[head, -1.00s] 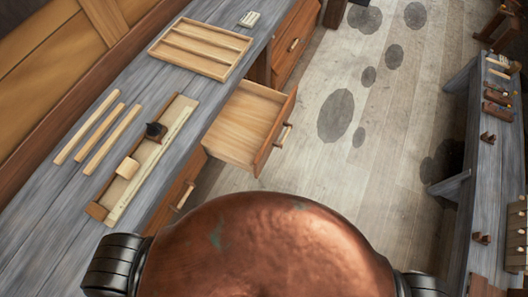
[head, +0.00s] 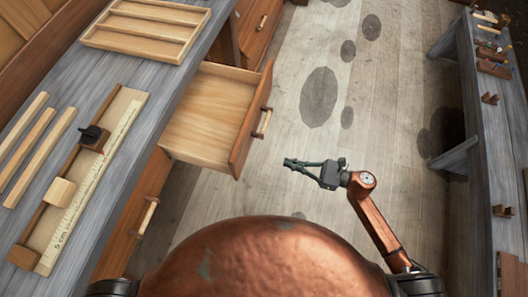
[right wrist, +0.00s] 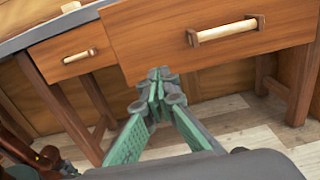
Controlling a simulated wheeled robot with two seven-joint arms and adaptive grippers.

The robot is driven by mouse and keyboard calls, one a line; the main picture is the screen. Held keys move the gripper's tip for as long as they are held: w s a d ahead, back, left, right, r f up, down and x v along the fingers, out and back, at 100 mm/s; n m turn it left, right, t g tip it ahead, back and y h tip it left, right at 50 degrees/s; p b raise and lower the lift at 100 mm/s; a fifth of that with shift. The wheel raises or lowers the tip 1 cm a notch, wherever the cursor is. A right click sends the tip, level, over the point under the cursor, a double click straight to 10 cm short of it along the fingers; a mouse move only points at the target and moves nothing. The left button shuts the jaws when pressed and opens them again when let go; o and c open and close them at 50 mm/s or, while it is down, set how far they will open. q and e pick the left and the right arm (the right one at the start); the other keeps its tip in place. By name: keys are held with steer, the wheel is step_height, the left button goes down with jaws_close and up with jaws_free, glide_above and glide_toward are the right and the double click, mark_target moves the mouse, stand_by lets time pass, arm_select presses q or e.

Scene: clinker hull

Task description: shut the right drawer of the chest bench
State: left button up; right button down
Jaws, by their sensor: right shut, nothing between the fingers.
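One drawer (head: 208,108) of the bench (head: 190,75) stands pulled out, and its inside looks empty. Its wooden front (head: 247,132) carries a pale bar handle (head: 264,123). My right gripper (head: 287,162) is shut and empty, out over the floor in front of that drawer front and apart from it in the head view. In the right wrist view the drawer front (right wrist: 150,45) fills the upper right, with the closed fingertips (right wrist: 161,88) at its lower edge in the picture. A shut drawer (right wrist: 72,55) is to its left. My left gripper is not in view.
Another drawer front (head: 258,25) is farther along the bench. On top lie a compartment tray (head: 137,42), wooden strips (head: 42,148) and a marking gauge on a ruled board (head: 98,170). A second bench (head: 484,125) stands right. The floor (head: 390,95) between is clear.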

mark_target(245, 151)
steer(key=x, duration=1.2)
steer(key=shift+a, duration=0.4)
steer(key=shift+w+a, duration=0.2)
steer(key=shift+a, duration=0.25)
arm_select(q)
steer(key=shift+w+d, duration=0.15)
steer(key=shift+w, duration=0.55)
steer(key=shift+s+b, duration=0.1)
steer(key=shift+b, duration=0.2)
arm_select(e)
steer(key=shift+a, duration=0.1)
